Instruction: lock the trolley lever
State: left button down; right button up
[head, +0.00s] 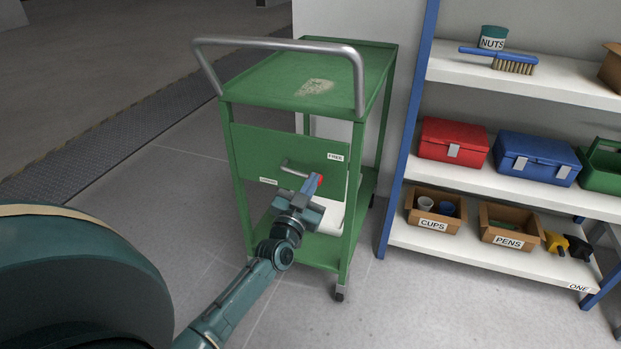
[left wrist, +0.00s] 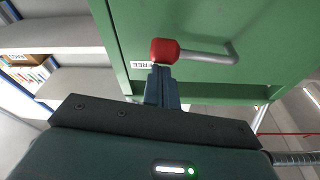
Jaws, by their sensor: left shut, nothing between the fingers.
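The green trolley (head: 246,147) stands in front of me, with a grey handle rail on top. Its lever (head: 297,171) is a grey bent rod on the front panel, with a red knob (head: 319,179) at its right end. The lever points right, with the knob a little below the FREE label (head: 335,157). Another label (head: 268,181) at the panel's left is too small to read. My left gripper (head: 312,189) is shut and empty at the knob. In the left wrist view its fingertips (left wrist: 161,72) are right by the red knob (left wrist: 165,51); I cannot tell if they touch. My right gripper is out of view.
A blue-framed shelf (head: 479,175) stands right of the trolley, with toolboxes, a brush and boxes of cups and pens. A white wall is behind the trolley. The floor (head: 150,215) to the left is clear.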

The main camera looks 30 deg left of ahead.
pick_arm(q)
jog(key=a+f+m+g+h, duration=0.1)
jog(key=a+f+m, duration=0.2)
jog(key=m, duration=0.5)
jog(key=s+a+f+m+g+h+p, duration=0.1)
jog(key=a+f+m+h, duration=0.1)
jog(key=f+m, duration=0.4)
jog(key=shift+s+a+f+m, duration=0.2)
jog(key=shift+a+m, duration=0.4)
jog(key=shift+m, duration=0.7)
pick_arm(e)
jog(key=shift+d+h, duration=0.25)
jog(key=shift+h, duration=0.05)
pick_arm(q)
jog(key=shift+d, duration=0.1)
